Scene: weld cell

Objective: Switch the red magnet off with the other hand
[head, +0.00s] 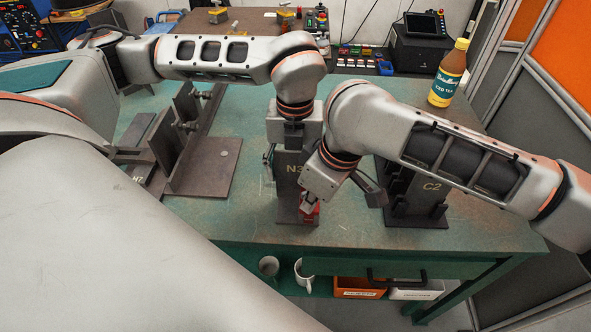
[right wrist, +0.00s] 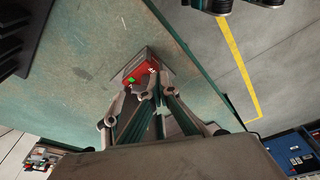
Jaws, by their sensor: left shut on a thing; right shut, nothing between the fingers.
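The red magnet (head: 311,212) sits low at the front of the dark upright plate marked N3 (head: 290,186). In the right wrist view the magnet (right wrist: 140,73) shows a green spot and a pale mark on its red face. My right gripper (head: 308,199) is shut and empty, with its fingertips (right wrist: 154,84) right at the magnet; I cannot tell whether they touch it. My left gripper (head: 292,148) points down from above and is shut on the N3 plate. Its fingertips are largely hidden by its own body and the plate.
A dark stand marked C2 (head: 415,200) is to the right. Dark angled fixtures (head: 205,165) stand at left. An iced tea bottle (head: 448,73) stands at the back right. Mugs (head: 303,275) and bins (head: 360,288) are below the green bench's (head: 350,230) front edge.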

